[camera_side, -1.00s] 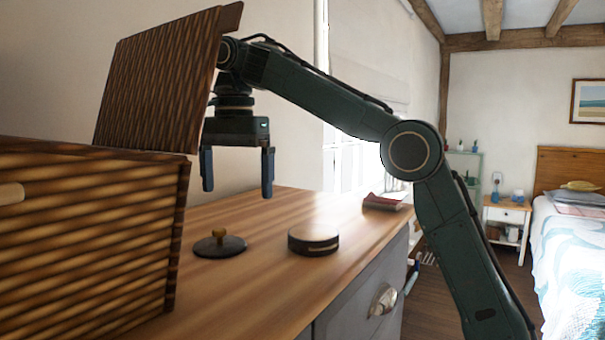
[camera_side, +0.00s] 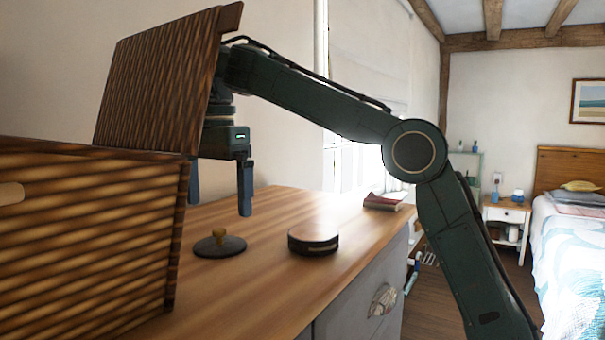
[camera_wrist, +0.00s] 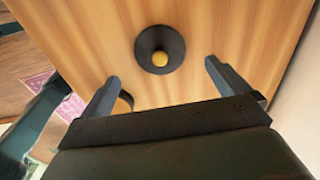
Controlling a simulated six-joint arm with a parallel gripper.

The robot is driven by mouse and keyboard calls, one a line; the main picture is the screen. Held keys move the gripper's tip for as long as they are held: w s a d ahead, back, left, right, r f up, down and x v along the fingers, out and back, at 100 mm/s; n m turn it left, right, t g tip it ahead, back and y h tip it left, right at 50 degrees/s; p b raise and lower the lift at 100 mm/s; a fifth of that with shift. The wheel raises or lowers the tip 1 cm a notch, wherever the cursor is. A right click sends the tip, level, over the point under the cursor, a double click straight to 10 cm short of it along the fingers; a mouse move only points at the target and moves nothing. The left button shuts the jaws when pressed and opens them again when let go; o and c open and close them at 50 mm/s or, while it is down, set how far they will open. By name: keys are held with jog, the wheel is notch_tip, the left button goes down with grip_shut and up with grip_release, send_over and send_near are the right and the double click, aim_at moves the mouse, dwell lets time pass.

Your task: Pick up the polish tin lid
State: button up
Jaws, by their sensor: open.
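The polish tin lid (camera_side: 220,245) is a dark round disc with a brass knob on top, lying flat on the wooden dresser top. In the wrist view the lid (camera_wrist: 160,49) shows from above, knob facing up, beyond the fingertips and between their lines. The round dark tin (camera_side: 313,239) stands to the right of the lid; a small piece of it shows behind the left finger in the wrist view. My gripper (camera_side: 219,204) is open and empty, fingers pointing down, above the lid and apart from it. It also shows in the wrist view (camera_wrist: 160,73).
A large woven basket (camera_side: 85,240) with a raised lid (camera_side: 160,85) stands at the left, close to my gripper and partly hiding it. A red book (camera_side: 384,201) lies at the dresser's far end. The dresser top (camera_side: 240,292) in front is clear.

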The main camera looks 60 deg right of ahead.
aim_at(219, 229)
jog(key=shift+f, duration=0.55)
jog(key=shift+f, duration=0.15)
jog(key=shift+f, duration=2.35)
jog(key=c, duration=1.1)
